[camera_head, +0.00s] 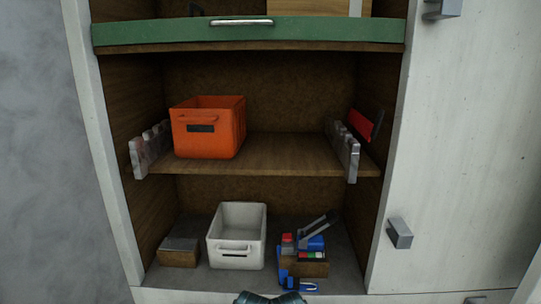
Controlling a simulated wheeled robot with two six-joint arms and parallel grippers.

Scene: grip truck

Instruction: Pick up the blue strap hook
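A blue strap with a hook-like end (303,287) lies at the front edge of the cabinet's bottom compartment, in front of a small wooden box (316,268). Blue, red and green pieces and a dark grey lever-like handle (318,229) are crowded in and above that box. The exact outline of the hook is too small to make out. Neither of my grippers can be made out in the head view. A dark rounded part at the bottom middle edge looks like part of my own body.
A white bin (237,253) stands left of the wooden box, with a grey-topped wooden block (179,251) further left. An orange bin (208,146) stands on the middle shelf (270,167). Notched grey pieces (343,150) flank that shelf. A green drawer front (260,33) is above.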

